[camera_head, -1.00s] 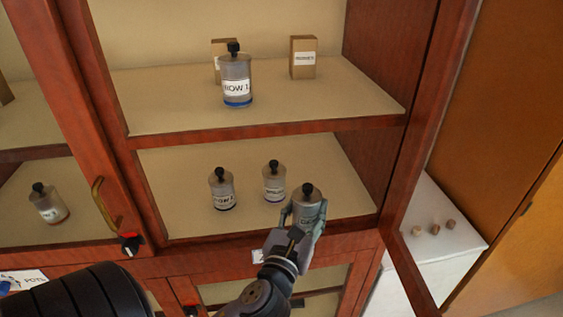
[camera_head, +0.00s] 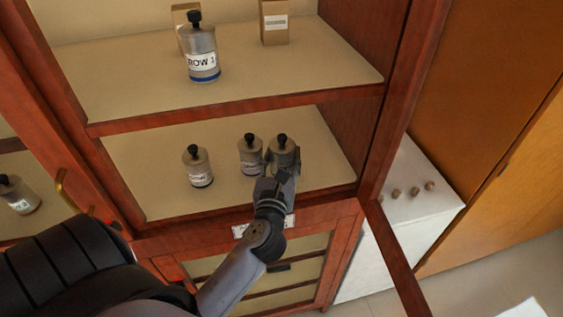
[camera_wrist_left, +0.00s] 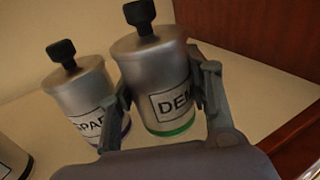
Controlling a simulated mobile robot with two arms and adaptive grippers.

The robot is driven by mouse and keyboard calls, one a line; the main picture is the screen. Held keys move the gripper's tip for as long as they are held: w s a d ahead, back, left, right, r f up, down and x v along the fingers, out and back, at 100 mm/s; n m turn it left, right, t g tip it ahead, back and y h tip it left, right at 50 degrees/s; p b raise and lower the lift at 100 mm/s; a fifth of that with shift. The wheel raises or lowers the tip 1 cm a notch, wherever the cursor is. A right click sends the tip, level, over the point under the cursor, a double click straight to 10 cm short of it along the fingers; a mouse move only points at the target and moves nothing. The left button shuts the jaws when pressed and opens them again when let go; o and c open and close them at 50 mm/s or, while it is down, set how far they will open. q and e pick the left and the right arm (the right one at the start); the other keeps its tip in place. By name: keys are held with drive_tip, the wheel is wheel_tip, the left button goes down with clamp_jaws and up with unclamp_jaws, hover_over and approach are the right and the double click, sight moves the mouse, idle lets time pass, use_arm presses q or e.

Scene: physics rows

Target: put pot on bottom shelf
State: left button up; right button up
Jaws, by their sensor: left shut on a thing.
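The pot is a grey canister with a black knob (camera_head: 282,147), and it stands at the right of the lower open shelf (camera_head: 140,195). In the left wrist view it is the canister with a green base and a label starting "DEN" (camera_wrist_left: 155,80). My left gripper (camera_head: 281,165) is shut around this pot, with one finger on each side. Whether the pot's base touches the shelf is hard to tell. My right gripper is not in view.
A second canister (camera_head: 250,155), labelled "SPA..." in the wrist view (camera_wrist_left: 82,98), stands close on the left. Another (camera_head: 198,166) is further left. The upper shelf holds a "ROW 1" canister (camera_head: 202,55) and boxes (camera_head: 274,22). An open door (camera_head: 395,255) stands at right.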

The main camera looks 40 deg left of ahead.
use_arm(q)
drive_tip(key=shift+f, duration=0.5)
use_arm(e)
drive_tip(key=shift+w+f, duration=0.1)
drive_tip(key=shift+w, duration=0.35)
use_arm(q)
drive_tip(key=o, duration=1.1)
drive_tip(key=shift+f, duration=0.15)
drive_tip(key=shift+o, duration=0.2)
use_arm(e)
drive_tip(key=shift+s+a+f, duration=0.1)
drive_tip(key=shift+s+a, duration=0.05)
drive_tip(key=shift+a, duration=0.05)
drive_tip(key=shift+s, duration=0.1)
use_arm(q)
drive_tip(key=b+v, duration=0.3)
drive_tip(key=v, duration=0.8)
drive_tip(key=shift+s+d+b, duration=0.1)
drive_tip(key=shift+b, duration=0.3)
drive_tip(key=shift+s+d, duration=0.2)
drive_tip(key=shift+s, duration=0.25)
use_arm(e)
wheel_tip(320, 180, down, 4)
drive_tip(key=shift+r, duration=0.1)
